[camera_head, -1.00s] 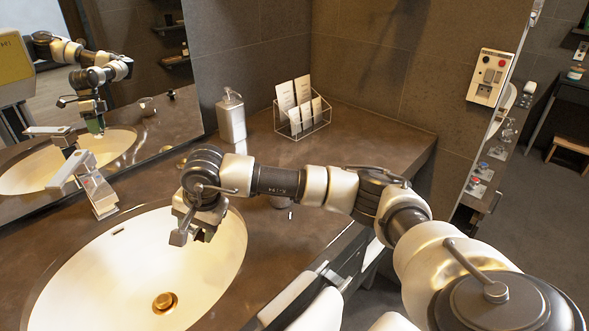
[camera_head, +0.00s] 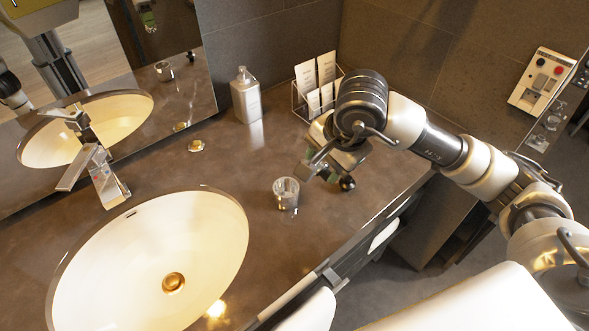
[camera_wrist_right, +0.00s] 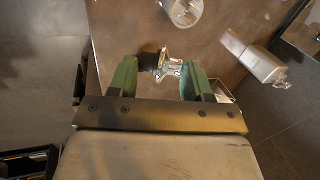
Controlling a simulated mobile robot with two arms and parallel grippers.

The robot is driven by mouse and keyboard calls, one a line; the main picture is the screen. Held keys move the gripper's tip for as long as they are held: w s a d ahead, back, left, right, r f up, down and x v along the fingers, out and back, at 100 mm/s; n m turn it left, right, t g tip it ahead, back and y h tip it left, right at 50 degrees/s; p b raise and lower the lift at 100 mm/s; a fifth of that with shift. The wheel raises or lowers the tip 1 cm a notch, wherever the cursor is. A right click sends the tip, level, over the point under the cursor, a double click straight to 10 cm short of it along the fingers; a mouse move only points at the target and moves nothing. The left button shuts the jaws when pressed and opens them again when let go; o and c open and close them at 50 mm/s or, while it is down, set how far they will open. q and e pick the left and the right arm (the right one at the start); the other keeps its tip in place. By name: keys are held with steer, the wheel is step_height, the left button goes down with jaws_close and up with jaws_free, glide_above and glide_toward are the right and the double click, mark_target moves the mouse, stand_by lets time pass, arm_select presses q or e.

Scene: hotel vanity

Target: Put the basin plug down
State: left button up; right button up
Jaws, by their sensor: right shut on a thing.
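My right gripper (camera_head: 328,170) is over the counter, right of the glass tumbler and in front of the card rack. Its green-padded fingers are shut on a small shiny metal piece with a round black end, which appears to be the basin plug (camera_head: 347,183). In the right wrist view the plug (camera_wrist_right: 168,66) lies between the pads, black end to the left. I cannot tell whether it touches the counter. The white basin (camera_head: 110,265) has a gold drain fitting (camera_head: 173,283) at its bottom. My left gripper is not in view.
The tumbler (camera_head: 286,193) stands close left of the gripper. A soap dispenser (camera_head: 246,95) and a wire card rack (camera_head: 304,105) stand near the wall. A small gold object (camera_head: 196,146) lies behind the basin, near the tap (camera_head: 104,180). The counter (camera_head: 240,160) between is bare.

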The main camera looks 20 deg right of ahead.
steer(key=w+a+f+p, duration=0.3)
steer(key=w+a+f, duration=0.2)
steer(key=w+f, duration=0.2)
step_height(320, 180, down, 2)
steer(key=shift+f+p, duration=0.1)
steer(key=shift+p, duration=0.25)
steer(key=shift+f+b, duration=0.6)
steer(key=shift+b, duration=0.2)
steer(key=o, duration=0.9)
steer(key=shift+r, duration=0.1)
steer(key=v, duration=1.3)
steer(key=shift+w+b, duration=0.1)
steer(key=shift+b, duration=0.25)
